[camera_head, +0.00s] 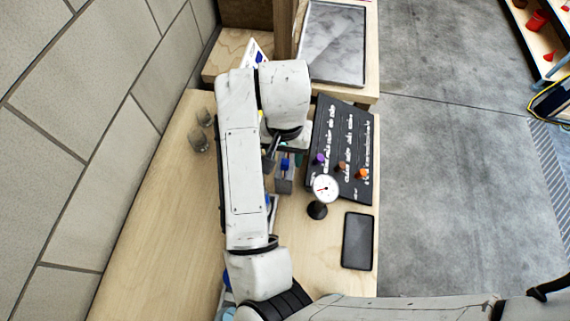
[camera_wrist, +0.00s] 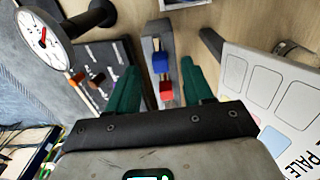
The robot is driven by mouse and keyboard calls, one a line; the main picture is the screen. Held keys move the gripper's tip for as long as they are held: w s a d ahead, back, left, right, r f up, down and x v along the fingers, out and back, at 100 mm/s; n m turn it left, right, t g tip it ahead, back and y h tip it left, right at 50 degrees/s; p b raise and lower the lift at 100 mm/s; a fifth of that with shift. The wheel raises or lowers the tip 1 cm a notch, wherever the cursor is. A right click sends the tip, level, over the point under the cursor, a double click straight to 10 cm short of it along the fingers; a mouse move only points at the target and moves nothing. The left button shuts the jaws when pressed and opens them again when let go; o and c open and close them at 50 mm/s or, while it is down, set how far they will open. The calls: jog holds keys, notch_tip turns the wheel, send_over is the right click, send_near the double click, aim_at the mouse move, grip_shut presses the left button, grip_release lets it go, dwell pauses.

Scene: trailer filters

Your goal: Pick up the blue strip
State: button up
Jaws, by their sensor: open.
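A small blue piece (camera_wrist: 160,62), seemingly the blue strip, sits on a narrow grey holder (camera_wrist: 150,45) in the wrist view, with a red piece (camera_wrist: 166,90) close beside it. In the head view the blue piece (camera_head: 285,163) shows at the top of the grey holder (camera_head: 284,184) on the wooden bench. My gripper (camera_wrist: 158,68) is open, with one green finger on each side of the holder. I cannot tell whether either finger touches it. In the head view my arm partly hides my gripper and the bench beneath.
A black panel (camera_head: 327,135) with coloured knobs lies right of the holder. A dial gauge (camera_head: 325,188) on a black stand and a dark flat tablet (camera_head: 358,241) are nearby. Glasses (camera_head: 198,140) stand at left near the wall. A printed card (camera_wrist: 262,85) is close to my right finger.

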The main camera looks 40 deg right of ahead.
jog(key=shift+f, duration=1.15)
jog(key=shift+c, duration=0.5)
grip_shut()
